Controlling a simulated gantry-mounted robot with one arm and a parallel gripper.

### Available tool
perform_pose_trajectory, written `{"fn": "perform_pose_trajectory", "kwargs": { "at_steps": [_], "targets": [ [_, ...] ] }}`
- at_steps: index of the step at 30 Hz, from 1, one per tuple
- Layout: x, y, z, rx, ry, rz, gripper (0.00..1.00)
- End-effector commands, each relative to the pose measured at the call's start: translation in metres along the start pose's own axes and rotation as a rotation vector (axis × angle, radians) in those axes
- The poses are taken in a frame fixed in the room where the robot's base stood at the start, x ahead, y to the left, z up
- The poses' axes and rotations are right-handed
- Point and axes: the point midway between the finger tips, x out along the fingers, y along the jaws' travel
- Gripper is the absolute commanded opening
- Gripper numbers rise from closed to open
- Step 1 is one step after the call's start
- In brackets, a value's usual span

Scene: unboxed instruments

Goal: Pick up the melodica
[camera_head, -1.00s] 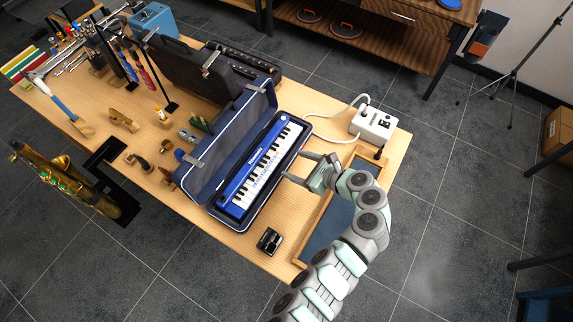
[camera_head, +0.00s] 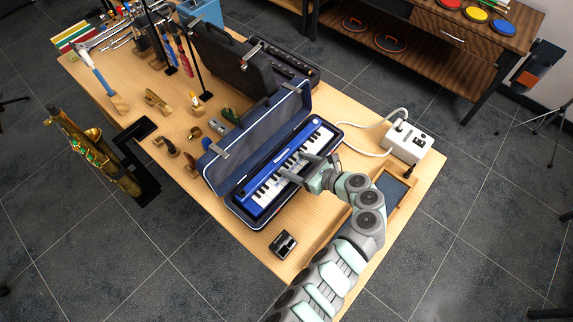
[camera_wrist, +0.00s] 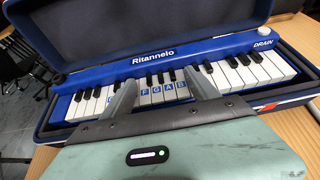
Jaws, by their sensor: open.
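The melodica (camera_head: 266,190) is blue with black and white keys. It lies in its open dark blue-lined case (camera_head: 243,147) on the wooden table. In the wrist view the melodica (camera_wrist: 100,74) spans the picture, with "Ritannelo" on its body. My gripper (camera_head: 291,165) is open, its two fingers apart over the keys near the middle of the melodica. In the wrist view the fingers of my gripper (camera_wrist: 163,97) cover some keys on each side of the lettered ones. Whether the fingertips touch the keys I cannot tell.
The raised case lid stands behind the melodica. A white power box (camera_head: 407,143) with a cable is to the right, beside a wooden tray (camera_head: 400,207). A small black device (camera_head: 283,244) lies near the front edge. A black hard case (camera_head: 233,62) and several instruments fill the back left.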

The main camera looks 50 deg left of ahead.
Motion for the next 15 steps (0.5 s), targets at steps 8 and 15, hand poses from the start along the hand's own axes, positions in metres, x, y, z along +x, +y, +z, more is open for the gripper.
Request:
{"fn": "perform_pose_trajectory", "kwargs": {
  "at_steps": [8, 15],
  "targets": [
    [0.0114, -0.0006, 0.0010, -0.002, 0.000, -0.001, 0.68],
    [0.0111, -0.0007, 0.0010, -0.002, 0.000, -0.002, 0.52]
  ]
}}
